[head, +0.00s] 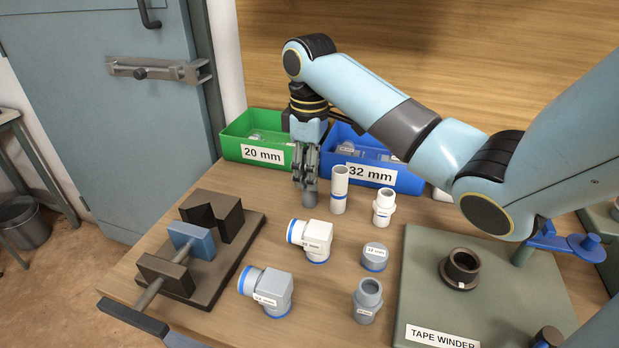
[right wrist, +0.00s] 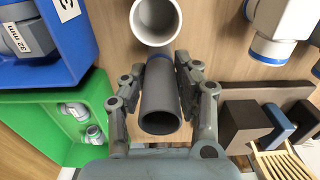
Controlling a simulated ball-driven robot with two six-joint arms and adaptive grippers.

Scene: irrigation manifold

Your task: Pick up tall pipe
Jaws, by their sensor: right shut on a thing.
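A grey pipe (head: 310,197) is upright between the fingers of my right gripper (head: 306,172), in front of the green bin. In the right wrist view my right gripper (right wrist: 160,88) is shut on this grey pipe (right wrist: 160,102), with its open end facing the camera. In the head view the fingers hide its upper part, and I cannot tell whether its foot touches the bench. My left gripper is not in view.
A green 20 mm bin (head: 232,154) and a blue 32 mm bin (head: 400,182) stand behind. White elbow (head: 313,238), grey elbow (head: 268,290) and several small fittings are in front. A vise (head: 190,250) is left; the tape winder board (head: 420,290) is right.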

